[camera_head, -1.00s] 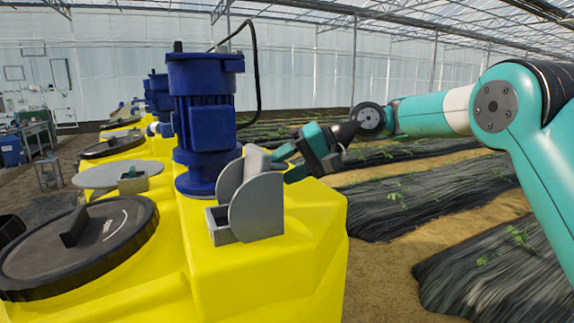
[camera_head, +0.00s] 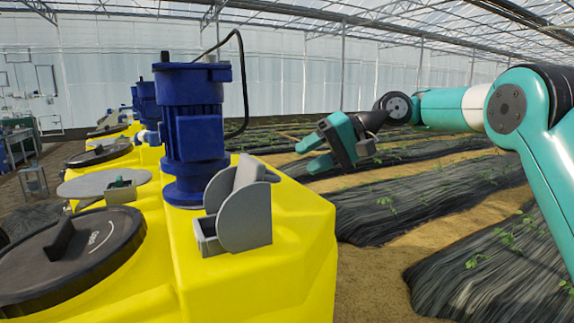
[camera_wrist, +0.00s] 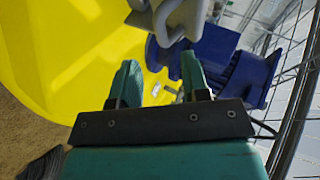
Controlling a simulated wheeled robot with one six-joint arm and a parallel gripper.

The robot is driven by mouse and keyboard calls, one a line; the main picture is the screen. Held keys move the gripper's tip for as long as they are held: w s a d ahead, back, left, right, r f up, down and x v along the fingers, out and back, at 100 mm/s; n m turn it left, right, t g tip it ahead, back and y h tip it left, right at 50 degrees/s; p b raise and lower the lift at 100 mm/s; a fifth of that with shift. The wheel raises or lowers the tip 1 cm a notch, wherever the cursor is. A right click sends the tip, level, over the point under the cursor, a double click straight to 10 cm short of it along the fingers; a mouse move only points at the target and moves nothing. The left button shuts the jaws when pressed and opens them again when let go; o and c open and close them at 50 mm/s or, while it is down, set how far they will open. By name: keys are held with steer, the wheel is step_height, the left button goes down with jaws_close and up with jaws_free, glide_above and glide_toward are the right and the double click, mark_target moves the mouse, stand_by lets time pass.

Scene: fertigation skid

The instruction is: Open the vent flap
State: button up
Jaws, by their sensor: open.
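The grey vent unit (camera_head: 243,215) stands on the yellow tank top, with two rounded side plates and a low open-topped box at its left. A grey plate, seemingly the vent flap (camera_head: 249,171), stands steeply raised between the side plates. My gripper (camera_head: 312,154) is open and empty, to the right of the vent unit and apart from it. In the wrist view my open gripper (camera_wrist: 160,74) has nothing between its fingers; part of the grey vent unit (camera_wrist: 178,14) shows beyond the fingertips, cut off by the top edge.
A blue motor (camera_head: 193,125) stands right behind the vent unit, with a black cable arching from it. The yellow tank (camera_head: 285,275) has a black round lid (camera_head: 95,265) at left. Black-covered plant beds (camera_head: 440,195) lie to the right. The air around my gripper is clear.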

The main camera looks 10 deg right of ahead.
steer(key=shift+p+v, duration=1.55)
steer(key=shift+v, duration=0.4)
steer(key=shift+a+r, duration=0.1)
steer(key=shift+r, duration=0.05)
